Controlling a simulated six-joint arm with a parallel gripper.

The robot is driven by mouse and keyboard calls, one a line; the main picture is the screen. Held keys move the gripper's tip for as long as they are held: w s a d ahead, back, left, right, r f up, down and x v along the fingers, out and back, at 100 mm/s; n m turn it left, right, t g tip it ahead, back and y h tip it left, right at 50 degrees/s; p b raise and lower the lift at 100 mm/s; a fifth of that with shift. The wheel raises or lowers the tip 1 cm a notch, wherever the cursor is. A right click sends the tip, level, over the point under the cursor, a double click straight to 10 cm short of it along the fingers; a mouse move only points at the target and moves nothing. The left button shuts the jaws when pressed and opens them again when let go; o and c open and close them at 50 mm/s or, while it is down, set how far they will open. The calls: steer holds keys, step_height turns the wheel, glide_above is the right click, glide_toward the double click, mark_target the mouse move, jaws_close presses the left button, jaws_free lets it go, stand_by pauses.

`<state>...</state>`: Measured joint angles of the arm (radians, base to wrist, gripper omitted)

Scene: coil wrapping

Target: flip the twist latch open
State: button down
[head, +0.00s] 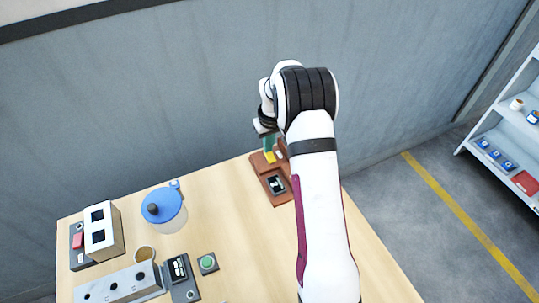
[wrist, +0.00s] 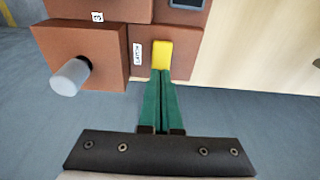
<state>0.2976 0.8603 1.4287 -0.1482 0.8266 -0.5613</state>
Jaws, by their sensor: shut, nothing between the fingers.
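The latch (wrist: 162,54) is a yellow block on a brown housing, beside a white label that appears to read "LATCH", at the top middle of the wrist view. In the head view the yellow latch (head: 270,157) shows small at the far end of the brown unit (head: 272,191). My gripper (wrist: 161,74) has its two green fingers closed together with nothing between them. The fingertips are at the lower edge of the yellow latch; I cannot tell whether they touch it. In the head view my gripper (head: 270,146) is partly hidden by my arm.
A white-tipped knob (wrist: 69,77) sticks out of the brown unit left of the fingers. On the table (head: 225,235) stand a blue-lidded jar (head: 164,206), a box with dark windows (head: 104,232), a cup (head: 144,254) and a green button box (head: 207,262). The grey wall is close behind.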

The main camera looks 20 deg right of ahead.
steer(key=shift+f, duration=0.3)
steer(key=shift+r, duration=3.55)
steer(key=s+a+r+m+g+y, duration=0.1)
steer(key=s+a+r+m, duration=0.1)
steer(key=s+a+r, duration=0.55)
steer(key=s+a+r+m, duration=0.1)
steer(key=s+a+r, duration=0.35)
steer(key=s, duration=0.55)
steer(key=s+a+m, duration=0.1)
steer(key=s+a, duration=0.1)
steer(key=s, duration=0.7)
steer(key=s+a+f+m+g, duration=0.1)
steer(key=s+a, duration=0.2)
steer(key=s, duration=0.6)
steer(key=shift+s+a+f+m+y, duration=0.25)
steer(key=shift+s+f+m+y, duration=0.05)
steer(key=shift+s+y, duration=0.1)
